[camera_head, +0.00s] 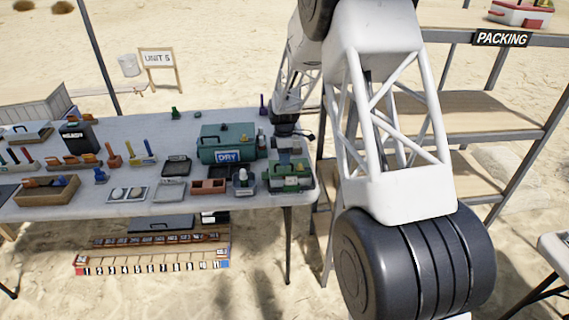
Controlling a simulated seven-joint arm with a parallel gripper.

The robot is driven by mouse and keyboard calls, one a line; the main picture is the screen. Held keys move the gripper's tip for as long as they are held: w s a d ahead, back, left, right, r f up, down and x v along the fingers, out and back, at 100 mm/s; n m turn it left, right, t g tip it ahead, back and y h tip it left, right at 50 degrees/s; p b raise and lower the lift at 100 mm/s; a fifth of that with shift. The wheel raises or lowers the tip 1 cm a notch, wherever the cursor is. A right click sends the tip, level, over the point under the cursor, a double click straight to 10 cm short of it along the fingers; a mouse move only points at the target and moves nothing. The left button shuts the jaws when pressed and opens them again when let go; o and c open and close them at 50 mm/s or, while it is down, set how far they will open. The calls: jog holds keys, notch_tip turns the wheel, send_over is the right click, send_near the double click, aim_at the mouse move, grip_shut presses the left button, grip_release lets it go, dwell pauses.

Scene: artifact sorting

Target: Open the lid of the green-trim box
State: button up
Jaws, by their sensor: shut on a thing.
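The green-trim box (289,186) stands at the right end of the long table, close to its front edge. It is small, with green edging and a greyish body. My gripper (290,158) reaches down from above onto the top of this box. The jaws are shut on the lid at the top of the box. The fingertips and the exact grip point are too small to make out. I cannot tell whether the lid is raised at all.
A green DRY case (226,143) and a small tray with a bottle (243,181) stand left of the box. Brown trays (208,186) and several tools lie farther left. The PACKING shelf (470,88) stands to the right, behind my arm.

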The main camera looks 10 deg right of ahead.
jog(key=shift+w+r, duration=0.45)
jog(key=shift+r, duration=0.05)
jog(key=o, duration=0.6)
jog(key=shift+v, duration=3.85)
jog(key=shift+w, duration=0.1)
